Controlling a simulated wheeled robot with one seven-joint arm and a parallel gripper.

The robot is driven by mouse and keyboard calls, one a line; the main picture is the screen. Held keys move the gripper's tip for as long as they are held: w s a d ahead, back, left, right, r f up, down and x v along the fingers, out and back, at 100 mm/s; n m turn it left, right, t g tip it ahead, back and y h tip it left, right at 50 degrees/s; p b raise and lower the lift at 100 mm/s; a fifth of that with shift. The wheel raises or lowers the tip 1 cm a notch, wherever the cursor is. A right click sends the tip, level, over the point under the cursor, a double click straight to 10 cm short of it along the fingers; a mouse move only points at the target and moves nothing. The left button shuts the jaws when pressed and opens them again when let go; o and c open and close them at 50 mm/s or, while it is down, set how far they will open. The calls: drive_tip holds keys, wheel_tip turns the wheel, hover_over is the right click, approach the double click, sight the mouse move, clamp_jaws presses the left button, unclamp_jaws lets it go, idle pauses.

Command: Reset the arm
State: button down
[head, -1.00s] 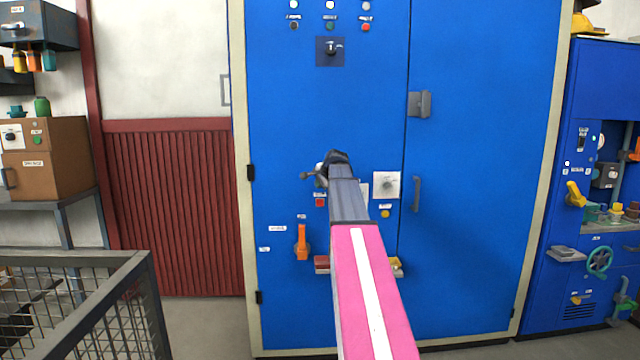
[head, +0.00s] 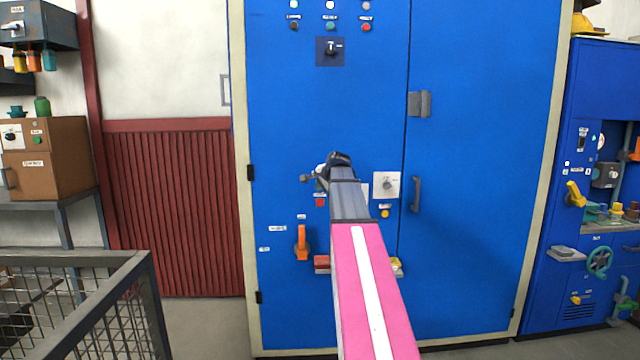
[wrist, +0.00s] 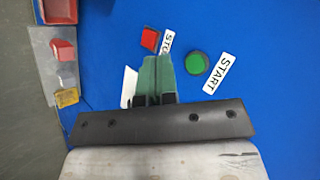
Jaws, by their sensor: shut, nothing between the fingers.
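My arm reaches up in front of the blue cabinet (head: 470,230) in the head view, its pink and grey links covering part of the left door. My gripper (head: 306,178) is at its far end, small and partly hidden by the wrist. In the wrist view the two greenish fingers of my gripper (wrist: 157,72) are together with nothing between them. A green round button (wrist: 197,63) with a START label (wrist: 221,73) shows to the right of the fingertips. A red button (wrist: 150,39) with a partly covered STOP label (wrist: 167,45) is just beyond them.
An orange handle (head: 302,243) sticks out of the left door, left of my arm. A white plate with a knob (head: 387,186) and a grey door handle (head: 416,194) are to its right. A mesh-sided cage (head: 120,275) stands at the lower left. A second blue cabinet (head: 600,100) is at the right.

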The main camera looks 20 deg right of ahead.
drive_tip(key=s+a+f+n+g, duration=0.1)
drive_tip(key=s+a+f+n, duration=0.2)
drive_tip(key=f, duration=0.5)
drive_tip(key=s+a+f+n+g, duration=0.1)
drive_tip(key=s+a+f+g, duration=0.15)
drive_tip(key=a+f, duration=0.4)
drive_tip(key=s+a+f+n+g, duration=0.3)
drive_tip(key=s+a+f+n, duration=0.2)
drive_tip(key=s+f, duration=0.8)
drive_tip(key=s+a+f+n+g+h, duration=0.1)
drive_tip(key=s+a+f+n+g, duration=0.2)
drive_tip(key=s+f, duration=1)
drive_tip(key=a+f+n, duration=0.2)
drive_tip(key=a+f, duration=0.1)
drive_tip(key=a, duration=0.2)
drive_tip(key=shift+s+f, duration=0.25)
drive_tip(key=shift+f, duration=0.05)
